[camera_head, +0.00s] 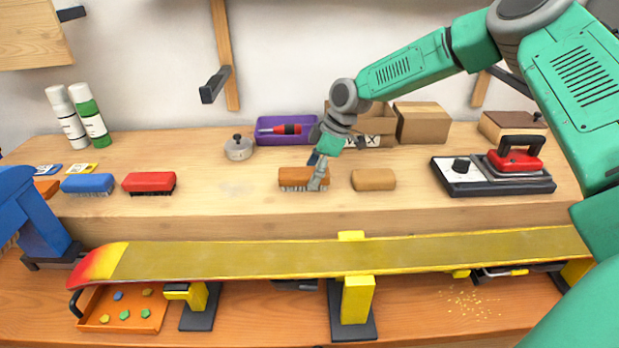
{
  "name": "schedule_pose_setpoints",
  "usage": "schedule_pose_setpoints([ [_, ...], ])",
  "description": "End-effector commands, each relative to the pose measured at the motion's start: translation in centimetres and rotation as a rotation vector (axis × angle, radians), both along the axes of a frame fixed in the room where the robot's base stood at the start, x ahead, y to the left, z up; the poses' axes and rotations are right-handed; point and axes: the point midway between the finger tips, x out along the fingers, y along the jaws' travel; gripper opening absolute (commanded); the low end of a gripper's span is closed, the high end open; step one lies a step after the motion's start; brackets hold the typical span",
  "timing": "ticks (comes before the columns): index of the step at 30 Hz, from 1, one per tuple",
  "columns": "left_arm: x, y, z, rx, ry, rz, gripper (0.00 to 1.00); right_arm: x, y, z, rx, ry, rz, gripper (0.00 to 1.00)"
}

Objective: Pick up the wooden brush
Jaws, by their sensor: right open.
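The wooden brush (296,176) lies bristles down on the upper shelf of the bench, near its middle. It has a brown-orange wooden back and short bristles. My right gripper (318,182) reaches down from the upper right and is open. Its grey fingers overlap the right end of the brush in the picture and hide part of it. I cannot tell whether the fingers touch the brush. My left gripper is not in view.
A cork block (373,179) lies just right of the brush. Red (149,182) and blue (88,183) brushes lie left. A purple tray (275,136) and cardboard box (423,122) stand behind; a waxing iron (515,160) is right. A snowboard or ski (230,260) spans the front.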

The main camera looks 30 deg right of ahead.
Motion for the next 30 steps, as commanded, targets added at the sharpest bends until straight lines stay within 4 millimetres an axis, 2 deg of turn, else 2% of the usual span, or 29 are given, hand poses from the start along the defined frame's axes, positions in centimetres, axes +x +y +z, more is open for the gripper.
schedule_pose_setpoints([
  [5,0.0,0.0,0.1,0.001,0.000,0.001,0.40,0.4,1.4,-1.4,-0.007,-0.001,0.003,0.69],
  [12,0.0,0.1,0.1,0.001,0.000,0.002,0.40,0.4,0.8,-1.7,0.000,-0.002,0.002,0.69],
  [13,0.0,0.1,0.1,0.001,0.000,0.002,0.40,0.4,0.8,-1.8,0.001,-0.002,0.003,0.62],
  [17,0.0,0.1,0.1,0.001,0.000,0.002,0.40,0.4,0.5,-2.0,0.003,-0.001,0.001,0.16],
  [18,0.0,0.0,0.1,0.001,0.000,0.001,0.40,0.4,0.4,-2.0,0.004,0.000,0.001,0.12],
  [20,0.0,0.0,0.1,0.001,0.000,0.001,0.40,0.4,0.3,-2.1,0.003,0.001,0.001,0.12],
  [21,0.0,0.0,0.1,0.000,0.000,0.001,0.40,0.4,0.4,-2.1,0.003,0.001,0.001,0.07],
  [27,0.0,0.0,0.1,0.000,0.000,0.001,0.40,0.3,0.6,-2.1,-0.004,0.005,0.002,0.07],
  [30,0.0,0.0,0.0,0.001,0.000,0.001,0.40,0.4,0.8,-1.4,-0.006,0.006,0.003,0.07],
])
